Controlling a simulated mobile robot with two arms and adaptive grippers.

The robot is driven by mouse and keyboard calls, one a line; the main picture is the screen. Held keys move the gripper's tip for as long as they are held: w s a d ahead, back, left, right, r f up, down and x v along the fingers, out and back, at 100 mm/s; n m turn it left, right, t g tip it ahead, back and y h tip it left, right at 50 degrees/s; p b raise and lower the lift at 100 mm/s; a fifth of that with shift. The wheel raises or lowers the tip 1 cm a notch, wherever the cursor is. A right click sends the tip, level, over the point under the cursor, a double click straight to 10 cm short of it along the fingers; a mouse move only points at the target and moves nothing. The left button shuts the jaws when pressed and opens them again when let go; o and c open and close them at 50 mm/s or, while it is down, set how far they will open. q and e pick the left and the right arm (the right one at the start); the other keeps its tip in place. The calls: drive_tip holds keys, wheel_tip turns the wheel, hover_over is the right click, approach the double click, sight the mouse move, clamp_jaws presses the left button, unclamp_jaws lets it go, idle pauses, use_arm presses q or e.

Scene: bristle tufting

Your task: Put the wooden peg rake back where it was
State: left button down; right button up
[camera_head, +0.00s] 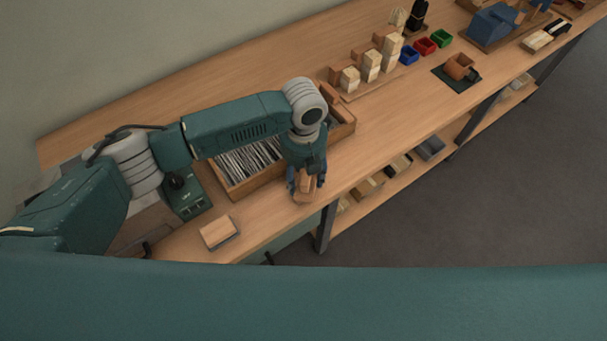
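My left gripper (306,184) is low over the front edge of the bench, just right of a long wooden box (236,195) filled with thin grey strips. Its fingers are closed on either side of a small wooden piece (305,194). I cannot tell whether this piece is the peg rake; no pegs show, and the gripper hides part of it. I also cannot tell whether it touches the bench. My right gripper is not in view.
A flat wooden block (219,231) lies near the front edge, left of the gripper. A dark green device (185,197) stands by the box. Several pale blocks (371,66) and small coloured bins (425,46) stand farther right. The bench (400,110) between is clear.

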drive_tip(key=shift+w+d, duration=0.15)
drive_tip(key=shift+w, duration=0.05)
use_arm(q)
drive_tip(key=shift+f, duration=0.2)
drive_tip(key=c, duration=1)
unclamp_jaws()
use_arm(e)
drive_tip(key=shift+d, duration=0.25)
use_arm(q)
drive_tip(key=shift+r, duration=0.15)
drive_tip(key=r+b, duration=0.2)
drive_tip(key=r, duration=0.9)
drive_tip(key=shift+w, duration=0.2)
drive_tip(key=shift+r+b, duration=0.3)
drive_tip(key=shift+r, duration=0.2)
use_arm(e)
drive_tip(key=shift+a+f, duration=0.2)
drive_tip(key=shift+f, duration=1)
